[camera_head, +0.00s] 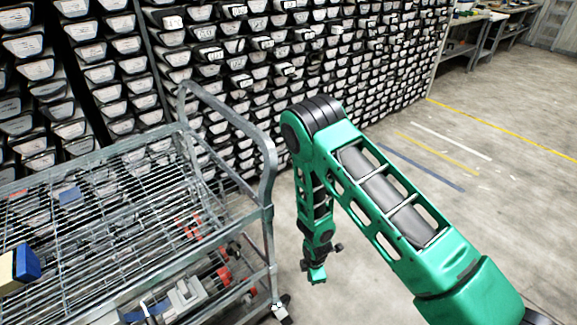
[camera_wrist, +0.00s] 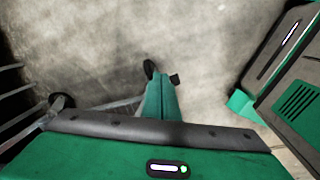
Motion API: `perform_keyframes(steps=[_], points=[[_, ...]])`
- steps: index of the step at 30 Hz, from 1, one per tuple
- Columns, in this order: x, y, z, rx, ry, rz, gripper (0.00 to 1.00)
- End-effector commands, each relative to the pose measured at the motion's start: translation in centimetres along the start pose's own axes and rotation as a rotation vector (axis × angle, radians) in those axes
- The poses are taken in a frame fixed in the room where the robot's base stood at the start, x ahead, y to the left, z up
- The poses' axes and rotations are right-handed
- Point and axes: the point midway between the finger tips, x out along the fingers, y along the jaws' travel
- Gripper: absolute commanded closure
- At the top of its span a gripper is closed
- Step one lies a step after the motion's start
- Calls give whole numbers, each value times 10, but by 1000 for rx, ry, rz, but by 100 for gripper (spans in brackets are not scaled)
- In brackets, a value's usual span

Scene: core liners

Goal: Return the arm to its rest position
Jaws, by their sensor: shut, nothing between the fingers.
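My green arm bends down at its elbow, and my gripper (camera_head: 317,274) hangs low in the head view, right of the wire-shelf cart (camera_head: 270,165). The gripper looks shut and empty, and it is small in this view. It hangs over bare floor, and it appears apart from the cart. The wrist view shows green and grey parts of my own body close to the camera, with floor beyond. I cannot make out separate fingertips there.
The metal cart carries a blue-and-yellow block (camera_head: 27,264) on its upper shelf and several loose items below. A tall rack of core liners (camera_head: 290,60) fills the back. Workbenches (camera_head: 480,35) stand far right. The concrete floor (camera_head: 440,140) with painted lines is clear.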

Motion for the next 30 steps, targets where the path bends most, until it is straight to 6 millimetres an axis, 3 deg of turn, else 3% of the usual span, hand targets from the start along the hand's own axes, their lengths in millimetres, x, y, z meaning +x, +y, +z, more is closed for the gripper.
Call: perform_keyframes(steps=[1,6,13,20,30], points=[[-22,15,12,61,-7,6,100],[-86,44,55,266,-41,3,100],[-174,59,117,550,-81,-1,100],[-260,50,177,841,-114,-6,100],[-377,-5,250,1281,-150,-17,100]])
